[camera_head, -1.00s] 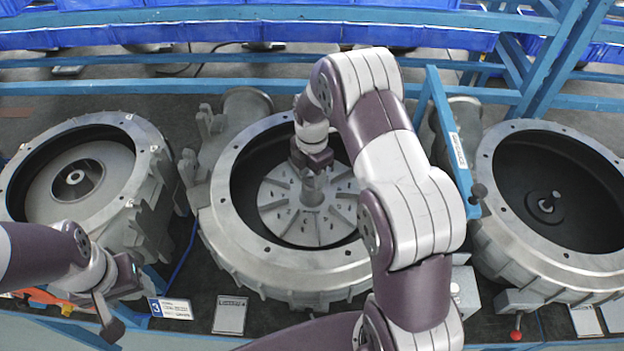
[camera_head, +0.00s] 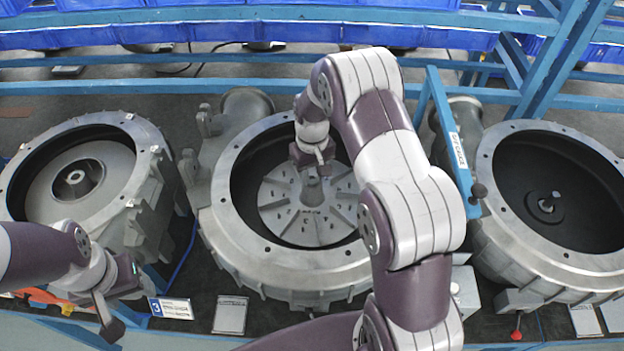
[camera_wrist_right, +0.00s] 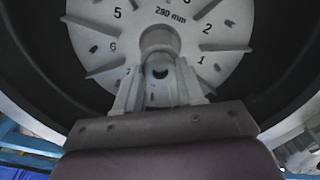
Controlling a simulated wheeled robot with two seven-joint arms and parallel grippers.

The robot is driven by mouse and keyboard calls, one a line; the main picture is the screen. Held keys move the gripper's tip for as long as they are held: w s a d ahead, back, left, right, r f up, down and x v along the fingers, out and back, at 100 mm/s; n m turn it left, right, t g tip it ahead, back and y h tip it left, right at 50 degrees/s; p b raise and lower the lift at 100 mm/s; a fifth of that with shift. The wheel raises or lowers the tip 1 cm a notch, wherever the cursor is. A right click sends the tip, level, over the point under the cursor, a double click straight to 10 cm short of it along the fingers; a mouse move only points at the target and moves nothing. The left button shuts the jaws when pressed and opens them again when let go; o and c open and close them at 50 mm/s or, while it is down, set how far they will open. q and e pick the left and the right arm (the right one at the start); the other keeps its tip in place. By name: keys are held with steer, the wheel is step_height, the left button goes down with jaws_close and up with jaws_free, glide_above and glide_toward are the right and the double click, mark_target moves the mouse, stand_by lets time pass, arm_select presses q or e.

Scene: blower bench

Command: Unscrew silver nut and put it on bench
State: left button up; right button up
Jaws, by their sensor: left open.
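The middle blower housing (camera_head: 290,268) holds a grey finned impeller (camera_head: 283,212), which also shows with numbers in the right wrist view (camera_wrist_right: 225,30). My right gripper (camera_head: 313,182) reaches down at the impeller's central hub. In the right wrist view its two fingers (camera_wrist_right: 160,82) stand apart on either side of the round hub (camera_wrist_right: 160,42). A dark hole shows between them. I cannot make out the silver nut separately or tell whether the fingers press on it. My left gripper (camera_head: 108,318) is open and empty at the lower left, by the bench's front edge.
A left housing (camera_head: 140,175) and a right housing (camera_head: 550,275) stand on either side; the right one has a bare shaft (camera_head: 548,203). A blue post (camera_head: 450,140) stands between the middle and right housings. Labels (camera_head: 172,308) lie along the front edge.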

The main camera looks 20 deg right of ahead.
jaws_close()
steer(key=n, duration=1.9)
steer(key=shift+n, duration=0.4)
steer(key=n, duration=0.5)
steer(key=shift+n, duration=0.3)
steer(key=o, duration=0.7)
jaws_free()
steer(key=shift+o, duration=0.2)
